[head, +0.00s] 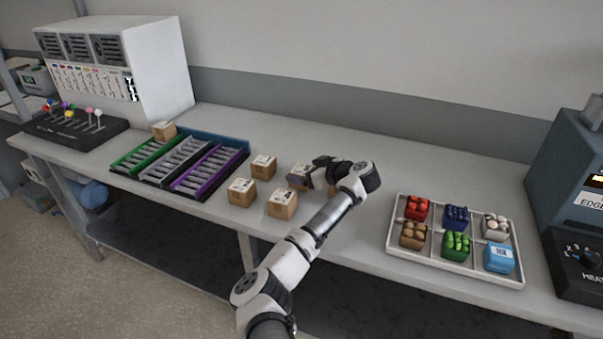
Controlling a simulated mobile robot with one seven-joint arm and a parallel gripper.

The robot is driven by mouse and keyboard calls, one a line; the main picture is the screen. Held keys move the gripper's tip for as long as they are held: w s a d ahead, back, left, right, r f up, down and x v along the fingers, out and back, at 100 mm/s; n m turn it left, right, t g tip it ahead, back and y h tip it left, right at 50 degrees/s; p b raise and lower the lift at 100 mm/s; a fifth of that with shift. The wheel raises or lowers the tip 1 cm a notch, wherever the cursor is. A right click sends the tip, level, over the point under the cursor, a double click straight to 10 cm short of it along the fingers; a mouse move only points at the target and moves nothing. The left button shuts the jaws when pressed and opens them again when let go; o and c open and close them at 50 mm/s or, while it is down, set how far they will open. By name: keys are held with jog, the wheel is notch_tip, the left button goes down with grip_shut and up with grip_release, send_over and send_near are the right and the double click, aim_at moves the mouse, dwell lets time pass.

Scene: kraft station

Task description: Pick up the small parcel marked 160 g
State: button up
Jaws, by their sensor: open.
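Several small brown cardboard parcels with white labels stand on the bench in the head view. One parcel (264,166) is at the back left of the group, one (241,191) at the front left and one (281,203) at the front right. Another parcel (297,175) is partly hidden by my gripper (314,178). A further parcel (165,130) stands apart, behind the coloured lanes. The labels are too small to read, so I cannot tell which is marked 160 g. My gripper is open, close to the partly hidden parcel; whether they touch is unclear.
Green, grey and purple roller lanes (180,160) lie left of the parcels. A white divided tray (395,240) with coloured items is on the right. A white cabinet (150,60) and black joystick panel (75,128) are far left, a blue-grey machine (570,150) far right.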

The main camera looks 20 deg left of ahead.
jog(key=c, duration=1.3)
jog(key=shift+o, duration=0.2)
